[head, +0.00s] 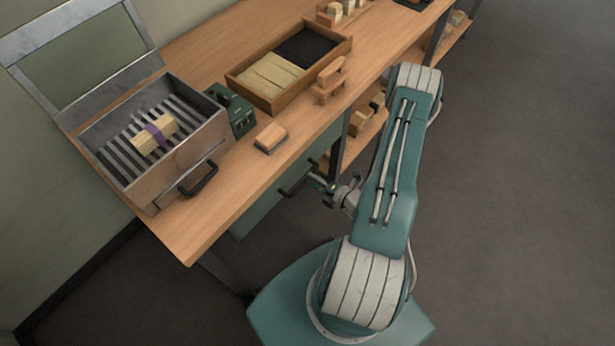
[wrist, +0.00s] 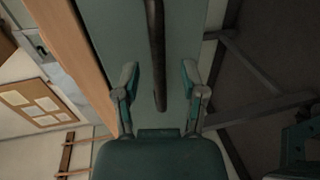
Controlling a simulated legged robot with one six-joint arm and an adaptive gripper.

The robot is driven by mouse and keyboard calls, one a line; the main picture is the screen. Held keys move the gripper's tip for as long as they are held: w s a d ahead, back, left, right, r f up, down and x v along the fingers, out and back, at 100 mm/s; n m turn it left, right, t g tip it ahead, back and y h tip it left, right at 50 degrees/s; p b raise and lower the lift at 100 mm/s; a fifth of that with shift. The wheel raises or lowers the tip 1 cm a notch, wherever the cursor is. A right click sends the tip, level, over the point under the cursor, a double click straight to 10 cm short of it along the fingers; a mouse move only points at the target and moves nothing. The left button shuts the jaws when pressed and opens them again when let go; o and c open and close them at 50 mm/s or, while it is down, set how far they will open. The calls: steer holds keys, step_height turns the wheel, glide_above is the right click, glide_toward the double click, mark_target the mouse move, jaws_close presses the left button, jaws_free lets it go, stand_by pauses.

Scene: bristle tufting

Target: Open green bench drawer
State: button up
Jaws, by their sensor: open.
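The green bench drawer (head: 262,205) hangs under the wooden bench top. In the head view its front looks flush under the bench, and my arm hides part of the area. Its dark bar handle (head: 296,184) sticks out from the front near my gripper (head: 325,186). In the wrist view the green drawer front (wrist: 187,45) fills the middle, and the dark handle (wrist: 156,50) runs between the two fingers of my gripper (wrist: 160,82). The fingers are open, one on each side of the handle, with gaps between. I cannot tell how deep the handle sits between them.
On the wooden bench (head: 208,215) stand an open metal box (head: 160,185) with a bristle bundle (head: 154,133), a small green device (head: 238,112), a brush block (head: 270,137) and a divided wooden tray (head: 240,82). A bench leg (head: 337,150) stands close to my arm. The floor at right is clear.

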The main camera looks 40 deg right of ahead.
steer(key=shift+x, duration=1.4)
jaws_close()
steer(key=shift+s, duration=0.1)
